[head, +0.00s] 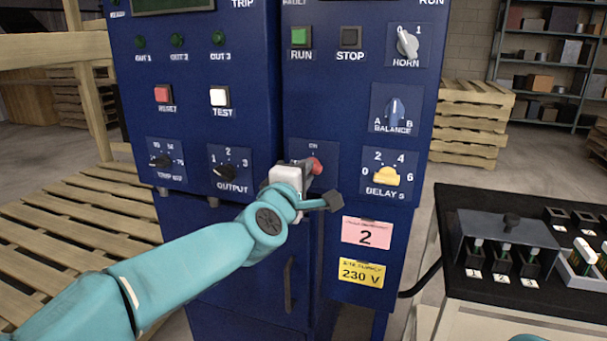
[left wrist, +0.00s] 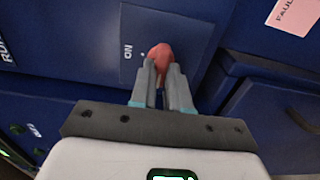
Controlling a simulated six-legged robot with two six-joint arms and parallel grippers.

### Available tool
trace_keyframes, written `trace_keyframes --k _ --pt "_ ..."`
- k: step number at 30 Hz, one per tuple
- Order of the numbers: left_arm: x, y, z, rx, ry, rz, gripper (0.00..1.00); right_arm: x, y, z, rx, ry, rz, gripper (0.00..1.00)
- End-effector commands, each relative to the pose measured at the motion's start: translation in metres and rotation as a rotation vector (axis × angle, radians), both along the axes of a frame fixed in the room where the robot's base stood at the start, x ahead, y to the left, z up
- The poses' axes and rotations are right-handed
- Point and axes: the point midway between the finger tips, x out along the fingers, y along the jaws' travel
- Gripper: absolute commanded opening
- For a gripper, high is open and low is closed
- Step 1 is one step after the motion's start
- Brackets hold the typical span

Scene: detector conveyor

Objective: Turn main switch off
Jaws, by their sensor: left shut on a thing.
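The main switch is a red knob (head: 316,166) low on the right-hand blue cabinet, below the RUN and STOP buttons. In the left wrist view the red knob (left wrist: 161,55) sits between my fingertips, beside a label reading ON. My left gripper (head: 311,169) is shut on this knob; it also shows in the left wrist view (left wrist: 163,75). The gripper and hand hide part of the switch plate in the head view, so the knob's exact angle is hard to tell. My right gripper is not in view.
A yellow DELAY knob (head: 386,176) and a blue BALANCE knob (head: 395,112) are right of the switch. A black OUTPUT knob (head: 226,171) is to its left. A dark-topped bench (head: 500,293) stands at right; wooden pallets (head: 60,235) lie at left.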

Motion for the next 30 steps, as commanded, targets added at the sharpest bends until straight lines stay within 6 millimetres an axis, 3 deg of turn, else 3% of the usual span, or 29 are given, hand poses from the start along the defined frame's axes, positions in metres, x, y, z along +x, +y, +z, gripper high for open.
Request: trace_keyframes --k 1,3,12,16,30 --pt "0.0 0.001 0.001 -0.004 -0.001 0.002 0.19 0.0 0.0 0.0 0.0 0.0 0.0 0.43" --pt "0.0 0.001 0.001 -0.004 -0.001 0.002 0.41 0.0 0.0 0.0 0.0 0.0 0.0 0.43" --pt "-0.001 0.001 0.0 -0.001 -0.001 0.001 0.41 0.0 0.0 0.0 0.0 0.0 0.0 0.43" --pt "-0.011 0.004 0.0 -0.001 -0.001 0.001 0.41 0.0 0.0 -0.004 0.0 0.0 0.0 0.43" --pt "-0.121 0.04 0.002 -0.004 -0.003 0.001 0.41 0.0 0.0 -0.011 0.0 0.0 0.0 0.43"
